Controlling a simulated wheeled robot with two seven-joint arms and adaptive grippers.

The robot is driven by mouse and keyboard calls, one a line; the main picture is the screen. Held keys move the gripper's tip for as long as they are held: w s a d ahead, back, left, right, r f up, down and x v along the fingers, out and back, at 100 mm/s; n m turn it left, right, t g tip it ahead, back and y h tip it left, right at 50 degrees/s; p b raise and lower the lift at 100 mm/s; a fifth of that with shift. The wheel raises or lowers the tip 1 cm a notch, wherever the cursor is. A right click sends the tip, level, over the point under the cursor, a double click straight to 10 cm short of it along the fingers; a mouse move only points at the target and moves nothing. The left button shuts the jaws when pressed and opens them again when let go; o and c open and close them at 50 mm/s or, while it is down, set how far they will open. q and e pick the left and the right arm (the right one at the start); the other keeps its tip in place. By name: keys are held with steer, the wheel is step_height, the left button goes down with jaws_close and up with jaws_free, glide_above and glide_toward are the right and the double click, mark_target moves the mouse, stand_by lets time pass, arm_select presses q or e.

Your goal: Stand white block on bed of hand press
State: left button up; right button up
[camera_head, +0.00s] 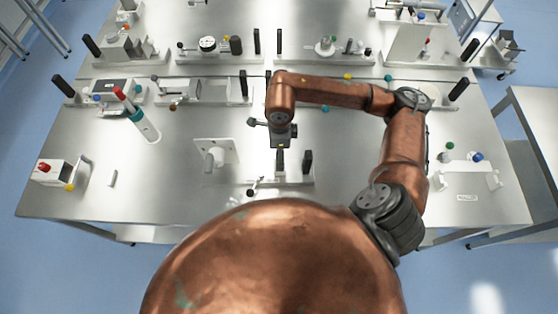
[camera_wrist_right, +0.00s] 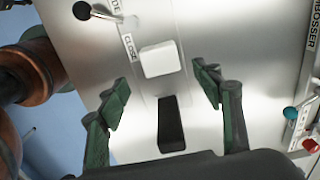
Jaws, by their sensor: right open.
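In the right wrist view a white block (camera_wrist_right: 160,60) with rounded corners lies ahead of my right gripper (camera_wrist_right: 160,78), on a metal plate beside a "CLOSE" label. The gripper's two green-padded fingers are wide apart and nothing is between them in contact. In the head view the right gripper (camera_head: 281,145) hangs over the small station (camera_head: 296,172) at front centre and hides part of it. I cannot tell which station is the hand press, or whether this station is it. My left gripper is not in view.
A black upright block (camera_wrist_right: 171,123) stands near the white block, and a black ball knob (camera_wrist_right: 82,10) is at upper left. A white bracket (camera_head: 215,155) stands left of the station. Several fixtures line the back.

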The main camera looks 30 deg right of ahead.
steer(key=shift+r, duration=1.9)
